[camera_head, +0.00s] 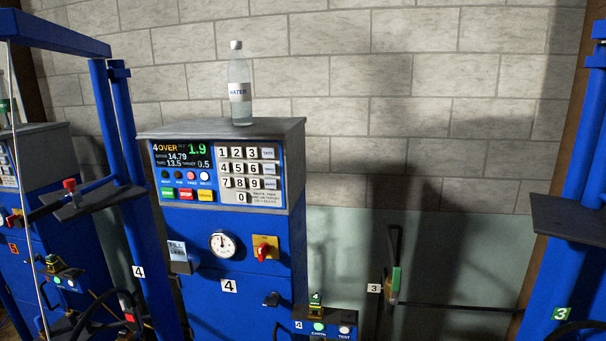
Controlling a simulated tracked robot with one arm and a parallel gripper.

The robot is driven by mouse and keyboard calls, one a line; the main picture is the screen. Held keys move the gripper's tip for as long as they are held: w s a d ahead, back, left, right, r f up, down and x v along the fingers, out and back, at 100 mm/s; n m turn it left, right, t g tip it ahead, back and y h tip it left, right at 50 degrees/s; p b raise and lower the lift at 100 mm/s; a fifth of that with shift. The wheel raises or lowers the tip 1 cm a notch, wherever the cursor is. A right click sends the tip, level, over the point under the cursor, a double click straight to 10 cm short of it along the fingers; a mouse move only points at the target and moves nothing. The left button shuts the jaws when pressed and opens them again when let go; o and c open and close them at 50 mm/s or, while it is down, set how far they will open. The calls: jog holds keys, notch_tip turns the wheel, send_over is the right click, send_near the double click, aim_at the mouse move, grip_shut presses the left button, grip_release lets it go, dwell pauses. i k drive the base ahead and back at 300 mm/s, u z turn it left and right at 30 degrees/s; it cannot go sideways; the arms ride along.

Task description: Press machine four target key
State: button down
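Machine four (240,290) is a blue cabinet with a "4" label, in the middle left of the view. Its screen (182,155) reads "4 OVER" and 1.9 in green, with 14.79, 13.5 and a target of 0.5 below. To the right of the screen is the keypad (245,175) with white number keys. A column of grey word keys (269,168) runs along the keypad's right side; their lettering is too small to read surely. No finger of my gripper shows, and nothing is seen touching the keypad.
A water bottle (239,90) stands on the cabinet top. A blue post (118,150) and a dark shelf (85,200) stand left of the cabinet. Another blue post (585,130) with a shelf is at the far right. The space before the keypad looks clear.

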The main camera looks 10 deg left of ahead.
aim_at(268, 168)
jog(key=z, duration=0.1)
jog(key=i, duration=1)
jog(key=u, duration=0.05)
